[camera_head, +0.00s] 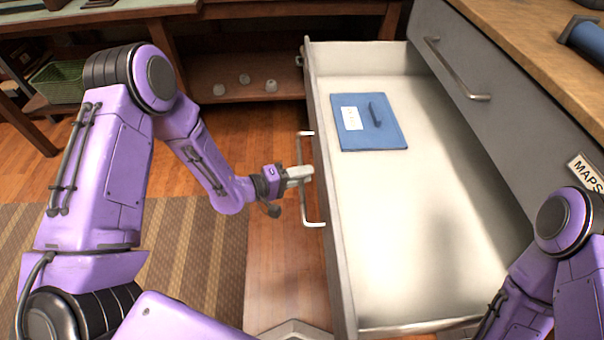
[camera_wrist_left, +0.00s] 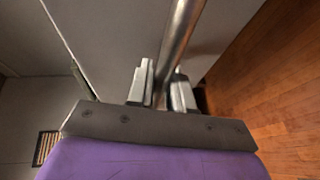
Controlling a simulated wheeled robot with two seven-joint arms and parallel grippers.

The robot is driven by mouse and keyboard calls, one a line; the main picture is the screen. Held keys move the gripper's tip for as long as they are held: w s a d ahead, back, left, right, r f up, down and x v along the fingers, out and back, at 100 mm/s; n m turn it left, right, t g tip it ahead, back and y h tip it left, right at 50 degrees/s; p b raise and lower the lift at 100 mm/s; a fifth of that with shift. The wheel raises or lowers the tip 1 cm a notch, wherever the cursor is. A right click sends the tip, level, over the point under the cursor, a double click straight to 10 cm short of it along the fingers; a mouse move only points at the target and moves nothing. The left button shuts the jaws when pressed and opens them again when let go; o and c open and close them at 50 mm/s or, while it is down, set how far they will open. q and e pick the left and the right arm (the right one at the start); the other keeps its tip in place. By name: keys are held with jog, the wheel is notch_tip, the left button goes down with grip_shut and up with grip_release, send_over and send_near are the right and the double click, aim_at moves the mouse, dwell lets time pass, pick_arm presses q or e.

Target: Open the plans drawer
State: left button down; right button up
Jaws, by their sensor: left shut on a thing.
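The plans drawer (camera_head: 385,215) is pulled far out of its grey cabinet, and its pale inside shows in the head view. A blue folder (camera_head: 355,130) with a white label lies flat inside toward the far end. The drawer's bar handle (camera_head: 306,208) is on its left front face. My left gripper (camera_head: 300,174) is shut on this handle. In the left wrist view the metal bar (camera_wrist_left: 180,40) runs between the two fingers (camera_wrist_left: 162,90). My right arm is at the lower right of the head view; its gripper is out of sight.
A closed drawer with a bar handle (camera_head: 455,70) and a "MAPS" label (camera_head: 588,172) is at the right, under a wooden top (camera_head: 545,35). A low shelf (camera_head: 285,88) with small pale objects and a green basket (camera_head: 58,82) stand behind. A striped rug (camera_head: 195,255) covers floor at left.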

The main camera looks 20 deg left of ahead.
pick_arm(q)
jog(key=shift+s+f, duration=0.1)
jog(key=shift+s, duration=0.05)
jog(key=c, duration=1.1)
grip_release()
jog(key=p+v, duration=0.1)
jog(key=v, duration=0.9)
jog(key=shift+a, duration=0.2)
jog(key=shift+s, duration=0.1)
